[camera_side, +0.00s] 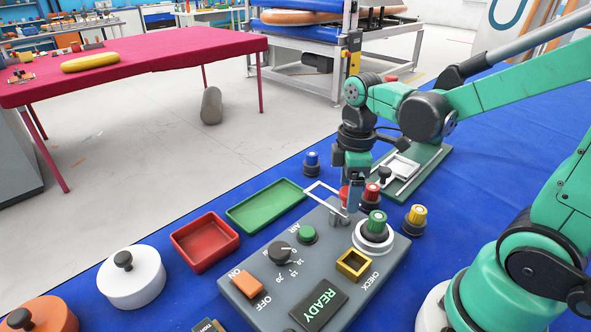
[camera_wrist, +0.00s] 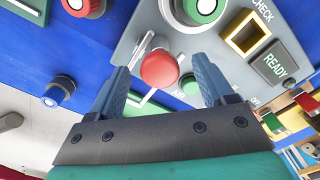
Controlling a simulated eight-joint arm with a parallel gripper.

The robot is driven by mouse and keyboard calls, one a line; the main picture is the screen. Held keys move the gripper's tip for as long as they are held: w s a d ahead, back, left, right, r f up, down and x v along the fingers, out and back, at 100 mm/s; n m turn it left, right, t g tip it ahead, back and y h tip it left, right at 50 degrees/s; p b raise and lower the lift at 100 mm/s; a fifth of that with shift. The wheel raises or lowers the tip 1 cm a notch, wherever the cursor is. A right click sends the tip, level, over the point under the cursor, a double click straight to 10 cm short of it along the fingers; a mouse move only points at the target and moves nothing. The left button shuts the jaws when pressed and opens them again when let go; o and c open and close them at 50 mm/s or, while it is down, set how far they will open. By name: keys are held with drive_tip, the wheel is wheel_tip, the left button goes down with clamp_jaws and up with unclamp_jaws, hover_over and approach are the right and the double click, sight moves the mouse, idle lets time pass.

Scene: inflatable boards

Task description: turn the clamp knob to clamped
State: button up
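A grey control panel (camera_side: 240,296) lies on the blue table; no label reading clamp or clamped is legible. My gripper (camera_side: 352,204) is above its far edge, fingers down. In the wrist view my gripper (camera_wrist: 160,62) is open, with a red rounded knob (camera_wrist: 159,69) between the fingertips in the picture; contact is not visible. The red knob (camera_side: 344,194) is partly hidden by a finger in the side view, beside a metal lever (camera_wrist: 147,47). A green-topped knob (camera_side: 376,222) on a white ring stands just right of my gripper, also in the wrist view (camera_wrist: 200,6).
The panel also has a black dial (camera_side: 280,253), orange switch (camera_side: 246,284), green button (camera_side: 307,234), yellow CHECK frame (camera_side: 353,265) and READY display (camera_side: 318,305). Loose red (camera_side: 371,193), yellow (camera_side: 416,216) and blue (camera_side: 312,161) knobs stand nearby. Red (camera_side: 205,264) and green (camera_side: 238,222) trays lie left.

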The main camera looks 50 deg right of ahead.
clamp_jaws()
drive_tip(key=shift+m, duration=0.4)
drive_tip(key=m, duration=1.2)
drive_tip(key=shift+m, duration=0.4)
drive_tip(key=m, duration=0.4)
drive_tip(key=shift+m, duration=0.3)
